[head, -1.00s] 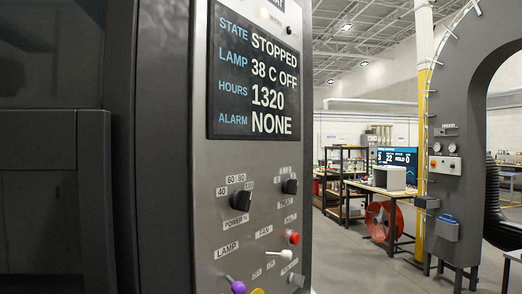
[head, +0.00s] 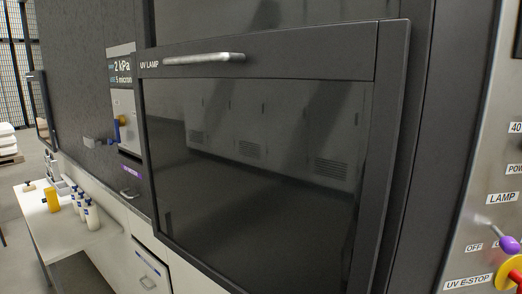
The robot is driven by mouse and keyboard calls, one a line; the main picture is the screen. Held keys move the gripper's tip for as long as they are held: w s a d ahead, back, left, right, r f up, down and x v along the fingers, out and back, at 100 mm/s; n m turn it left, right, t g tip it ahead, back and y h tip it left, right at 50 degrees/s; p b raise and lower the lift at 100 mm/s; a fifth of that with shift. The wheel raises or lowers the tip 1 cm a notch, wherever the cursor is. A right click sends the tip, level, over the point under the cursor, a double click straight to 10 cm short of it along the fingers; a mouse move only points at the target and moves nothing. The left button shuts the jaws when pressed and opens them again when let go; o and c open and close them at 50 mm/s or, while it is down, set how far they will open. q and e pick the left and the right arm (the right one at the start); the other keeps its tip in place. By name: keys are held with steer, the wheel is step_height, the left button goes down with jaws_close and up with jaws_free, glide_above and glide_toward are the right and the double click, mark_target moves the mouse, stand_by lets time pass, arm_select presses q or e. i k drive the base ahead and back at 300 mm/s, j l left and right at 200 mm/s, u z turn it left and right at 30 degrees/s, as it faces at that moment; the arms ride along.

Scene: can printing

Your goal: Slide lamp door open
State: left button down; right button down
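The lamp door (head: 270,130) fills the middle of the head view. It has a dark grey frame and a dark glossy panel with reflections in it. Its top rail carries the label "UV LAMP" at the left and a horizontal silver bar handle (head: 204,58). The door covers what lies behind it, and I see no open gap at its edges. Neither of my grippers shows in this view.
At the right is a metal control panel (head: 490,190) with a purple-tipped lamp lever (head: 509,242) and a red E-stop knob (head: 510,274). At the lower left, a white bench (head: 50,222) holds several white bottles (head: 91,214) and a yellow one (head: 51,199).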

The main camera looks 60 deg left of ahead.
mark_target(269, 158)
steer(key=u, duration=2.2)
